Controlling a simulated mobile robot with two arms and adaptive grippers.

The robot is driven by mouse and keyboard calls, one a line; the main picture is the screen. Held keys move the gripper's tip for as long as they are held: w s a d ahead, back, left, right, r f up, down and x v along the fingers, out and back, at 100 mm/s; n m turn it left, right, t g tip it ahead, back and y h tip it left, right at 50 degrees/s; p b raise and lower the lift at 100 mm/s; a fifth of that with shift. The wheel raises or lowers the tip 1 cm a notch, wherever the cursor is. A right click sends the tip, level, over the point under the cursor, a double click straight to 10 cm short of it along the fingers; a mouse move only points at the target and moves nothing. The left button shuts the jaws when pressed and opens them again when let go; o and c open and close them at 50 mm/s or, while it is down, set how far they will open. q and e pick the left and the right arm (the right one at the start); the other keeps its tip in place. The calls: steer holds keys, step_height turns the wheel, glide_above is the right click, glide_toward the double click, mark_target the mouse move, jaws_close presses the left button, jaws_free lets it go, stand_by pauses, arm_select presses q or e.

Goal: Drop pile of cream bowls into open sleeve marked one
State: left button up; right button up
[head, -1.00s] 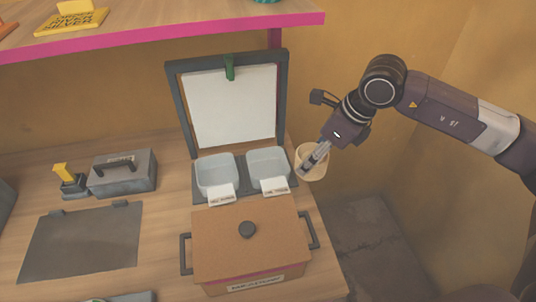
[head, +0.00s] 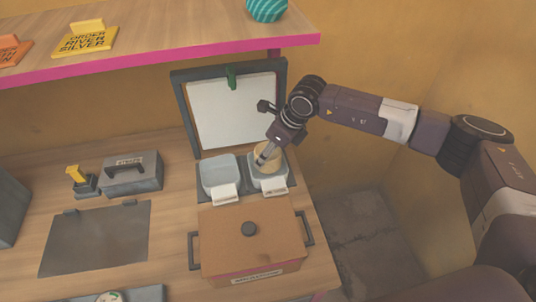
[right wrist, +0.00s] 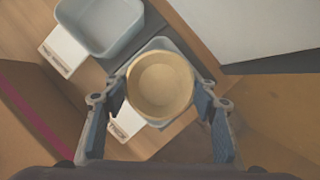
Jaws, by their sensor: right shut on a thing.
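A pile of cream bowls (head: 269,154) is held by my right gripper (head: 263,157) over the right-hand pale grey sleeve (head: 277,186). How many bowls are stacked I cannot tell. In the right wrist view the round cream bowl (right wrist: 160,84) sits between the fingers of the gripper (right wrist: 159,100), over the sleeve (right wrist: 158,44). Whether its base touches the sleeve is hidden. The left-hand sleeve (head: 220,176) is open and empty. Both sleeves carry white cards too small to read. My left gripper is not in view.
A dark-framed white panel (head: 232,112) with a green clip (head: 231,78) stands upright behind the sleeves. A brown lidded box (head: 250,245) stands in front. A grey handled block (head: 131,175), a yellow-handled tool (head: 78,180) and a dark plate (head: 95,240) lie left. A pink-edged shelf (head: 180,55) hangs above.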

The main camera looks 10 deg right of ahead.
step_height(320, 180, down, 2)
steer(key=shift+p, duration=0.3)
steer(key=shift+w+f, duration=0.1)
steer(key=shift+f+b, duration=0.2)
steer(key=shift+b, duration=0.15)
steer(key=o, duration=1.2)
steer(key=shift+r, duration=0.1)
steer(key=shift+r, duration=0.1)
